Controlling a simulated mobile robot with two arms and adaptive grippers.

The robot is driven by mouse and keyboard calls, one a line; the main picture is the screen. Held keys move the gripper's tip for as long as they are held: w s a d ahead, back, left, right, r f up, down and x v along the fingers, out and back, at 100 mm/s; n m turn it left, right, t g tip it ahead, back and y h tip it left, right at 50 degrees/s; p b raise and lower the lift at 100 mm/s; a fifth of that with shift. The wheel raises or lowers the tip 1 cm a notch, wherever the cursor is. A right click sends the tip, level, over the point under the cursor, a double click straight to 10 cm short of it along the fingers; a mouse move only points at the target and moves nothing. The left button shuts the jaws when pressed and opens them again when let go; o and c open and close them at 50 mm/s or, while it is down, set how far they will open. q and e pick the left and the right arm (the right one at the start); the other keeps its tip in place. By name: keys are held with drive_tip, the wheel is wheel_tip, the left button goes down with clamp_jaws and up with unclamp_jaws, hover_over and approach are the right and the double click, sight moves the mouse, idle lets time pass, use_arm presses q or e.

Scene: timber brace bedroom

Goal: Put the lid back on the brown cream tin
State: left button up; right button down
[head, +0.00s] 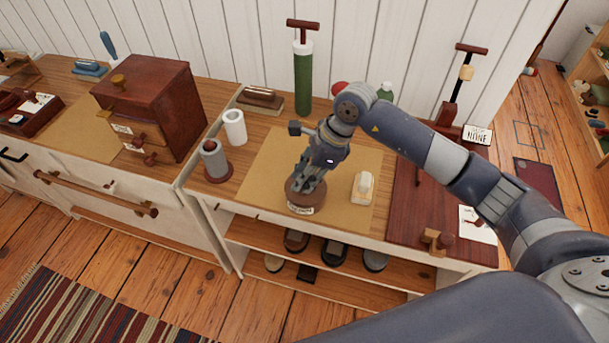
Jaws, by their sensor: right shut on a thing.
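The round brown cream tin (299,210), with a pale label on its front, stands on the tan mat in the middle of the bench. My right gripper (307,184) is directly above it, pointing down, and is shut on the brown lid (292,190). The lid is over the tin and looks level with it. The fingers hide part of the lid, and I cannot tell whether it is fully seated. My left gripper is not in view.
A pale brush-like block (364,187) lies right of the tin on the tan mat (262,170). A grey cylinder (214,162), a white roll (235,127) and a green pump (303,80) stand left and behind. Shoes (335,250) fill the shelf below.

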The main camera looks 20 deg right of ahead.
drive_tip(key=shift+r+b, duration=0.1)
drive_tip(key=shift+b, duration=0.4)
idle(1.4)
drive_tip(key=shift+f+b, duration=0.2)
drive_tip(key=shift+b, duration=0.45)
idle(0.9)
drive_tip(key=c, duration=1.4)
unclamp_jaws()
drive_tip(key=shift+o, duration=0.2)
drive_tip(key=o, duration=0.5)
